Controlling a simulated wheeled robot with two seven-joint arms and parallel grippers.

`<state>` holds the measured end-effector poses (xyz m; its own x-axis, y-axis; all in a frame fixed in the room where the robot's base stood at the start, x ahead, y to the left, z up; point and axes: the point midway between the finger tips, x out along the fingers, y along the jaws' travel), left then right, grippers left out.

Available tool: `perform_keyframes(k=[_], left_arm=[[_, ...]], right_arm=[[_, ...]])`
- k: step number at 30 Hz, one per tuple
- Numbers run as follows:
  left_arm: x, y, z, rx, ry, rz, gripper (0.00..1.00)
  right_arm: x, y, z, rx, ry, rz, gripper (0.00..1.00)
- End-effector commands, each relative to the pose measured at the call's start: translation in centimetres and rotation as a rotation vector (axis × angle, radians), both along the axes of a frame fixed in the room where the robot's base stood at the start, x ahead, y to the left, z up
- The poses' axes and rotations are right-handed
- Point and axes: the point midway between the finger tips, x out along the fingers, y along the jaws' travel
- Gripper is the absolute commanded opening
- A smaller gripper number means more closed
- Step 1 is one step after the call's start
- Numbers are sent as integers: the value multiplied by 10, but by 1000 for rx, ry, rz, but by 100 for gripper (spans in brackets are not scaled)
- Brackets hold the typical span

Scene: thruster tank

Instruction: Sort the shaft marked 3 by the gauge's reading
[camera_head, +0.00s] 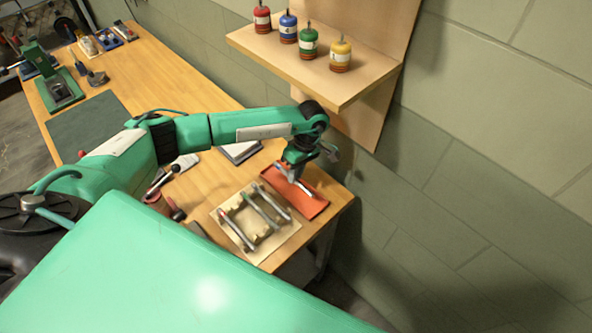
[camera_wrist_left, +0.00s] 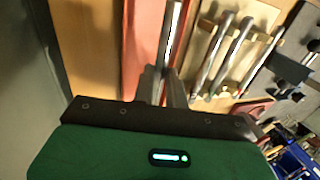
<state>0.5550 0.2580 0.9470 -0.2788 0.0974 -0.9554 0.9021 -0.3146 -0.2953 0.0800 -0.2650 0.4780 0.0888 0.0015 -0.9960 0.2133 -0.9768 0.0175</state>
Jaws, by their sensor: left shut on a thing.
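My left gripper (camera_head: 291,174) is shut on a silver shaft (camera_head: 305,188), over the orange-red tray (camera_head: 315,208) at the table's right end. In the left wrist view the shaft (camera_wrist_left: 173,35) runs up between the fingers (camera_wrist_left: 163,88), with the tray (camera_wrist_left: 144,40) behind it. I cannot tell whether the shaft touches the tray. No mark on it is readable. Other grey shafts lie across a cream rack (camera_head: 284,232) left of the tray; the rack also shows in the wrist view (camera_wrist_left: 262,14). I cannot make out the gauge or its reading. My right gripper is not in view.
A wooden shelf (camera_head: 290,72) with red, blue, green and yellow canisters (camera_head: 340,54) hangs above the tray. Dark-handled tools (camera_head: 160,183) lie left of the rack. A dark green mat (camera_head: 88,125) and a green press (camera_head: 60,88) are farther left. The wall stands close behind.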

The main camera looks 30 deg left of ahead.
Motion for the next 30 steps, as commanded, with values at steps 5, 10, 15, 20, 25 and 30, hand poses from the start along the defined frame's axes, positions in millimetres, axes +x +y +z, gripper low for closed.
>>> perform_keyframes(k=[5,10,15,20,25,30], left_arm=[[0,0,-14,-1,0,0,0],[0,0,-28,0,0,0,0],[0,0,-39,0,0,0,0],[0,0,-43,0,0,0,0],[0,0,-43,0,0,0,0],[0,0,-43,0,0,0,20]], right_arm=[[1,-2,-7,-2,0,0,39],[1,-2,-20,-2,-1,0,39],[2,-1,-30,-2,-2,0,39],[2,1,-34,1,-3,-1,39],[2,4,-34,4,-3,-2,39],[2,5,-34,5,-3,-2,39]])
